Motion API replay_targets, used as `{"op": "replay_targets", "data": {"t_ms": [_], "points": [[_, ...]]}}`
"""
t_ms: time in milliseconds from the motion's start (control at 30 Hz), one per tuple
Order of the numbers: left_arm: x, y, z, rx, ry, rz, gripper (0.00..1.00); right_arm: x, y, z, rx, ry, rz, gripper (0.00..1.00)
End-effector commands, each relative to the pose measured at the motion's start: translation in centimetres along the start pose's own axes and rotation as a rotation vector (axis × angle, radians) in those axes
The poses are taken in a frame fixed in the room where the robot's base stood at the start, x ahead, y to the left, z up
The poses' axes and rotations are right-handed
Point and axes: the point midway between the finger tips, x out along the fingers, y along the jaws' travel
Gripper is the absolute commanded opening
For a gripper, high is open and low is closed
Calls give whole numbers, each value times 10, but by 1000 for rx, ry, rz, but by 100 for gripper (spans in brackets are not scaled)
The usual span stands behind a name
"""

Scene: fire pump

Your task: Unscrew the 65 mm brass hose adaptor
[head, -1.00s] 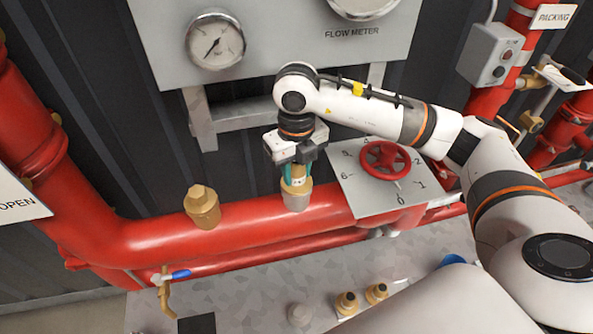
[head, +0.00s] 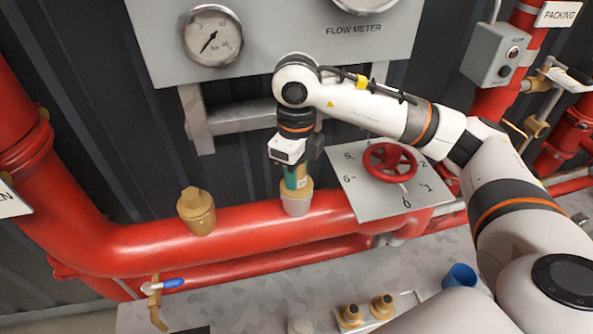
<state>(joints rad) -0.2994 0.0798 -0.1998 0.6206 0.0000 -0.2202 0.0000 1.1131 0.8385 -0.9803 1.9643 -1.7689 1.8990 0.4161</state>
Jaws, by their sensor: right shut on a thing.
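The brass adaptor (head: 297,187) stands upright on a short grey stub (head: 296,205) on top of the horizontal red pipe. My right gripper (head: 297,174) points down over it and is shut on it, with green-edged fingers at its sides. The gripper body hides the adaptor's upper part. I cannot read a size on the adaptor. My left gripper is not in view.
A brass plug (head: 196,211) stands on the red pipe (head: 250,222) to the left. A red handwheel (head: 390,162) on a numbered plate is close on the right. Two brass fittings (head: 349,316) and a blue cup (head: 459,277) stand on the grey ledge below.

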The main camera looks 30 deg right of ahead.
Motion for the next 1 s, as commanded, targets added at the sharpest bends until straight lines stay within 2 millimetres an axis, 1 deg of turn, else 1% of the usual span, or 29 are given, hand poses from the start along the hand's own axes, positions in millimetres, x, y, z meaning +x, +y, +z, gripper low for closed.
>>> {"op": "replay_targets", "data": {"t_ms": [100, 200, 267, 467, 1000], "points": [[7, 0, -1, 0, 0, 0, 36, 3, 0, 0, -48, 0, 1, 6], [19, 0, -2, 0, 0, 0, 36, 5, 0, 0, -163, 2, 1, 6], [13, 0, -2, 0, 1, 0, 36, 0, 0, 0, -165, 1, 0, 6], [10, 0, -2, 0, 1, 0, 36, -5, 0, 0, -162, 1, 0, 6], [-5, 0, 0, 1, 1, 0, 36, -33, 0, 0, -161, 2, 0, 6]]}}
